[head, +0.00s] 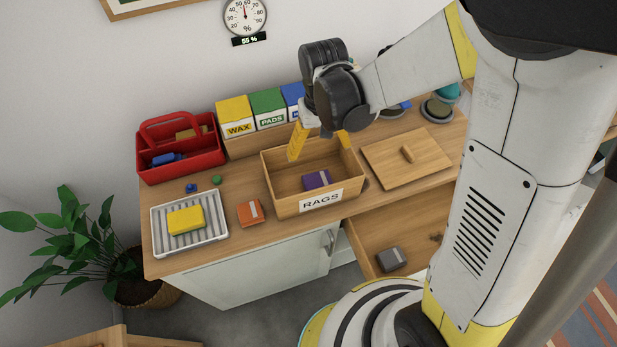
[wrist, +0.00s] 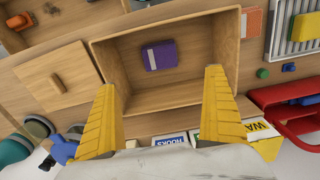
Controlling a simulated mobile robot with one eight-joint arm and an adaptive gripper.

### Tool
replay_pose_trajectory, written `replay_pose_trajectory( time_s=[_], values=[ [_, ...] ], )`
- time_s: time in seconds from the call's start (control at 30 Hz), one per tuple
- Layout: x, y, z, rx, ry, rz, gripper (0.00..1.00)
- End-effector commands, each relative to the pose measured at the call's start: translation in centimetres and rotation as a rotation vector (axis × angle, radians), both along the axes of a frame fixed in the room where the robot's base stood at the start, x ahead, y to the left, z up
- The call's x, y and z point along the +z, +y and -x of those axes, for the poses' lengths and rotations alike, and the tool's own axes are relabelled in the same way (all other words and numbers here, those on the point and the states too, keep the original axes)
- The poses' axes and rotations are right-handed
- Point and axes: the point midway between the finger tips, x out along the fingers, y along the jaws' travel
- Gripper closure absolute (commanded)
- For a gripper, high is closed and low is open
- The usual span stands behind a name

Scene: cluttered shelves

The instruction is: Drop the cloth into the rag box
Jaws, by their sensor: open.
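The wooden rag box (head: 283,208), labelled RAGS, stands open on the counter; its wall also shows in the wrist view (wrist: 229,45). A purple folded cloth (head: 317,180) with a pale band lies flat on the box floor; it also shows in the wrist view (wrist: 160,56). My gripper (head: 320,147) is above the back part of the box, pointing down. Its yellow fingers (wrist: 161,82) are spread wide in the wrist view, with nothing between them. The purple cloth is apart from both fingers.
A wooden lid (head: 427,152) lies right of the box. An orange folded piece (head: 250,212) lies left of it, near a grey rack (head: 161,241) bearing a yellow folded piece (head: 186,220). A red caddy (head: 209,158) and labelled bins (head: 236,118) stand behind. An open drawer (head: 368,236) holds a grey piece (head: 390,258).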

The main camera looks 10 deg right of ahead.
Motion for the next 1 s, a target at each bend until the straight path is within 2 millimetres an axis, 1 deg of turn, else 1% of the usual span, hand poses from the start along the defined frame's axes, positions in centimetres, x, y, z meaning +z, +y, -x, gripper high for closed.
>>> replay_pose_trajectory(
  time_s=[0.03, 0.2, 0.3, 0.4, 0.53, 1.0],
  values=[
    [1.3, 0.0, 0.1, 0.0, 0.0, 0.0, 0.0],
    [4.9, 0.0, 0.1, 0.0, 0.0, 0.0, 0.0],
    [6.4, 0.0, 0.0, 0.0, 0.0, 0.0, 0.0],
    [7.3, 0.0, 0.0, 0.0, 0.0, 0.0, 0.0],
    [7.8, 0.0, 0.0, 0.0, 0.0, 0.0, 0.0],
    [7.7, 0.0, 0.0, 0.0, 0.0, 0.0, 0.0]
  ],
)
